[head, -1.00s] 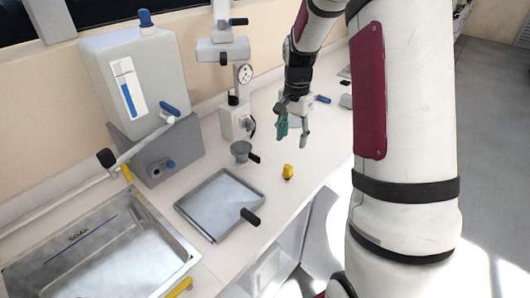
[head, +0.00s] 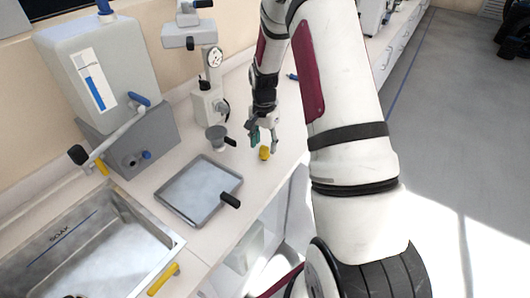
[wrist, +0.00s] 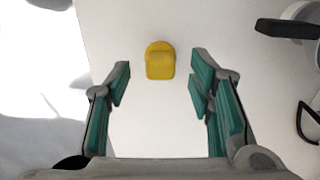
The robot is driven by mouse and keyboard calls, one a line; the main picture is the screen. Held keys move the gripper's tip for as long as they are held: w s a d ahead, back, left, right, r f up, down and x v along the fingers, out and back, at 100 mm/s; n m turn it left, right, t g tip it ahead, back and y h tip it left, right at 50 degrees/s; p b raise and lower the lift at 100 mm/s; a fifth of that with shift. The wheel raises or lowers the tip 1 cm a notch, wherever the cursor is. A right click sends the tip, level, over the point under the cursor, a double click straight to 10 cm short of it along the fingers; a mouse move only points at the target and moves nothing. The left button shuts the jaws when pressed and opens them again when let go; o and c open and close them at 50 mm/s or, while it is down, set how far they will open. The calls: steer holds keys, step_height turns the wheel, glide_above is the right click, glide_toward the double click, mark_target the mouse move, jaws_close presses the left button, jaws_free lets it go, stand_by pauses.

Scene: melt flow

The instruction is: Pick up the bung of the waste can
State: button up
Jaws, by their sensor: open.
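A small yellow bung (head: 264,153) stands on the white counter near its front edge. In the wrist view the yellow bung (wrist: 160,61) lies ahead of the fingertips, roughly midway between them sideways. My gripper (head: 262,137) is open with green-padded fingers, just above and behind the bung in the head view. In the wrist view my gripper (wrist: 158,80) has nothing between its fingers. No waste can that I can identify shows in either view.
A steel sink (head: 165,250) marked SOAK is farther left. A gauge stand (head: 208,104) stands behind. The counter around the bung is clear.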

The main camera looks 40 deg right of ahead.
steer(key=shift+f, duration=1.45)
steer(key=c, duration=1.1)
steer(key=shift+c, duration=0.2)
steer(key=shift+r, duration=0.1)
steer(key=shift+w+r, duration=0.1)
steer(key=shift+r, duration=0.75)
steer(key=shift+s+a+r+b, duration=0.1)
steer(key=shift+s+r+b, duration=0.25)
steer(key=shift+r, duration=0.55)
steer(key=s+a, duration=0.2)
steer(key=s, duration=0.5)
steer(key=s+a+r, duration=0.1)
steer(key=s+a, duration=0.1)
steer(key=s, duration=0.5)
steer(key=shift+s+a+r, duration=0.2)
steer(key=shift+s+a, duration=0.15)
